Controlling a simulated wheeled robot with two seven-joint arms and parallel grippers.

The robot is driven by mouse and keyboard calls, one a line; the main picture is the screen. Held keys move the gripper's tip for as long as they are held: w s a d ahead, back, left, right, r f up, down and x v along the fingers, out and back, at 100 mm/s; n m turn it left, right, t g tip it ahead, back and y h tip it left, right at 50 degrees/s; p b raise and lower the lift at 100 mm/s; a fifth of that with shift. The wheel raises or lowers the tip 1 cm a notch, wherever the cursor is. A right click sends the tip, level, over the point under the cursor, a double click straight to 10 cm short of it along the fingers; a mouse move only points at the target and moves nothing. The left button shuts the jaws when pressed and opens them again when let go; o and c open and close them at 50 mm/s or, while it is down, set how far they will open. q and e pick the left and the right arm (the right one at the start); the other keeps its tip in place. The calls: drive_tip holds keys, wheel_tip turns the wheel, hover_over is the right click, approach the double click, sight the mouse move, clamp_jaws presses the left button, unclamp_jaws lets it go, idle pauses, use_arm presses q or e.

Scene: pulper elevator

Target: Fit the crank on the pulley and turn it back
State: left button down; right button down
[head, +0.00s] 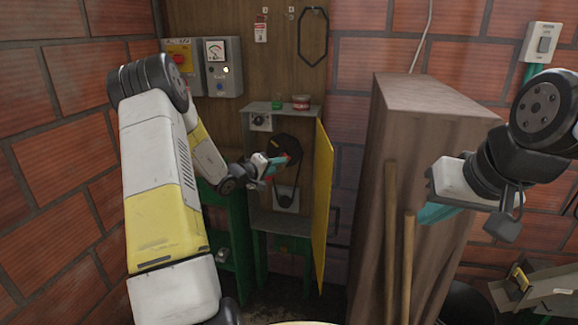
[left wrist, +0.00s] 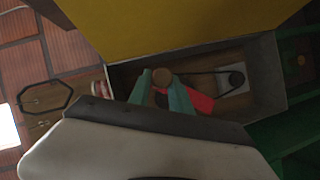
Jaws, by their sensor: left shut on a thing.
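The open grey cabinet (head: 300,215) holds a large dark pulley (head: 287,146) with a belt running down to a smaller wheel (head: 287,195). My left gripper (head: 279,162) is in front of the pulley. In the left wrist view its teal fingers (left wrist: 172,92) are shut on the round wooden handle (left wrist: 162,76) of the crank. The crank's red arm (left wrist: 200,102) shows beside the fingers, over the pulley area. I cannot tell whether the crank is seated on the pulley; the fingers hide the join. My right gripper (head: 438,212) hangs at the right, away from the cabinet, its jaw gap unclear.
The yellow door (head: 323,200) stands open on the cabinet's right. A red-and-white tin (head: 301,102) and a green item (head: 277,104) sit on top. A control box (head: 223,68) and a spare belt (head: 313,38) hang behind. A tall brown block (head: 430,100) with wooden poles (head: 389,230) stands right.

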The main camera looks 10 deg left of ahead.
use_arm(q)
drive_tip(key=w, duration=0.8)
drive_tip(key=shift+d, duration=0.15)
drive_tip(key=shift+w, duration=2.4)
idle(3.3)
idle(0.4)
drive_tip(key=shift+a+r+n+t+h, duration=0.3)
drive_tip(key=shift+a+r+n, duration=0.2)
drive_tip(key=shift+a+n, duration=0.15)
drive_tip(key=shift+a, duration=0.15)
